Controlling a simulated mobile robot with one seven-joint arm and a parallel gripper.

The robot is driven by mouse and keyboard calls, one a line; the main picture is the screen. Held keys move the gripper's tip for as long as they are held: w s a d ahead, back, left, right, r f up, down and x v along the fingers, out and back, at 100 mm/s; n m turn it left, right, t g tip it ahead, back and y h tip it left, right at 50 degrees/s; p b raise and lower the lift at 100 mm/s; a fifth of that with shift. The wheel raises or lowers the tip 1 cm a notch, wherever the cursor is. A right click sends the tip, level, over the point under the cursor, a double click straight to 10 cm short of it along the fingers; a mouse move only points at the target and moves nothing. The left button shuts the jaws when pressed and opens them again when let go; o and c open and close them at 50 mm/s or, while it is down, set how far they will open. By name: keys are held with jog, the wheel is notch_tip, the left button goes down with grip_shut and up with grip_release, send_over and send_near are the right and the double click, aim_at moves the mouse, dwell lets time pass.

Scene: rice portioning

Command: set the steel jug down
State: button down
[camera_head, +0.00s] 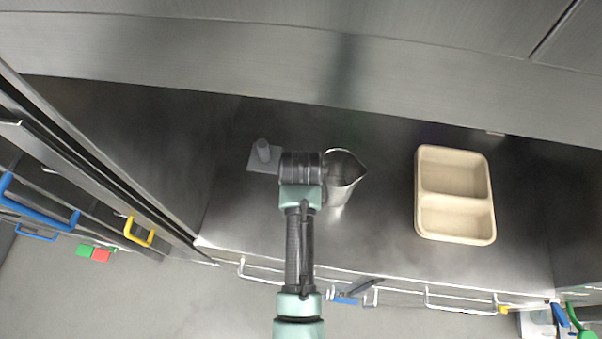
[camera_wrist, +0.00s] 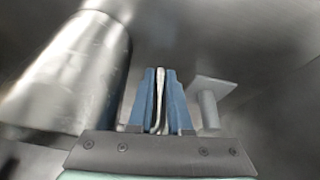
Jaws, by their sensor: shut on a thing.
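The steel jug (camera_head: 345,180) is a shiny metal vessel with a pouring lip pointing right, just right of my arm's end in the head view. It seems upright over the steel counter; I cannot tell whether its base touches it. In the wrist view the jug's body (camera_wrist: 75,75) fills the left side. My gripper (camera_wrist: 160,72) has its blue fingers closed on a thin, pale metal strip between them, which looks like the jug's handle. In the head view my arm hides the fingers and handle.
A grey plate with a round peg (camera_head: 263,153) stands left of my arm; it also shows right of the fingers in the wrist view (camera_wrist: 210,105). A beige two-compartment tray (camera_head: 455,237) sits at right, looking empty. Bare counter (camera_head: 385,215) lies between jug and tray.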

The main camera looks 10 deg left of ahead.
jog(key=c, duration=0.8)
grip_release()
jog(key=shift+c, duration=0.2)
jog(key=v, duration=1.2)
